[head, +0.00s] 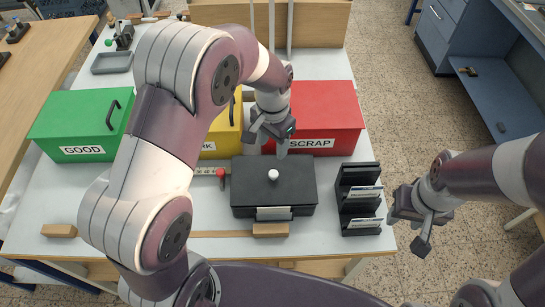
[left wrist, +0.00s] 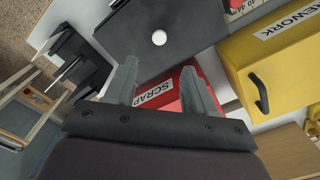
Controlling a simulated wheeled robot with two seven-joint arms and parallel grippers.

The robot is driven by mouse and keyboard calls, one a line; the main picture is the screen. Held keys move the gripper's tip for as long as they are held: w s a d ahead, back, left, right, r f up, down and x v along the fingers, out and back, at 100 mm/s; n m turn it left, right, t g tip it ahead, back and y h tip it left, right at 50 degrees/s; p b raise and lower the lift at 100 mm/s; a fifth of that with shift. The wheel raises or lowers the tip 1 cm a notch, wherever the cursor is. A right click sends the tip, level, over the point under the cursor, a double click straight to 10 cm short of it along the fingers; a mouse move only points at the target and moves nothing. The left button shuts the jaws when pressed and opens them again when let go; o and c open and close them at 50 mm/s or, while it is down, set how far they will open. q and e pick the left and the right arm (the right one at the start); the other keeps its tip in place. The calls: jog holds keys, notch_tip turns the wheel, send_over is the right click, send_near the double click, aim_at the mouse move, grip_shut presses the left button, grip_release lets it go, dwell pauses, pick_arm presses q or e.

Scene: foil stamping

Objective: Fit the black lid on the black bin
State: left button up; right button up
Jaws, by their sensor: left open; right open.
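The black lid (head: 250,180) with a white knob (head: 273,174) lies flat on top of the black bin (head: 300,211), on the table's front middle. It looks level and lined up with the bin; I cannot tell whether its rim is fully seated. The lid also shows in the left wrist view (left wrist: 190,18), with its knob (left wrist: 158,38). My left gripper (head: 267,146) is open and empty, just behind the lid, near the red SCRAP bin's front, apart from the knob. My right gripper (head: 407,233) is open and empty, off the table's right edge.
The red SCRAP bin (head: 330,110), a yellow bin (head: 235,125) and a green GOOD bin (head: 85,115) stand behind. A black rack (head: 358,205) is close on the right. A red-knobbed tool (head: 220,174) is left of the black bin. The table's front left is mostly clear.

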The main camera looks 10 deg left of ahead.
pick_arm(q)
jog(key=s+a+r+n, duration=0.1)
jog(key=s+a+n, duration=0.1)
jog(key=s, duration=0.5)
jog(key=s+a+r+n+t, duration=0.1)
jog(key=s+a+r+n, duration=0.1)
jog(key=s, duration=0.4)
jog(key=shift+s+a+n, duration=0.35)
jog(key=shift+a+n, duration=0.45)
jog(key=shift+a, duration=0.1)
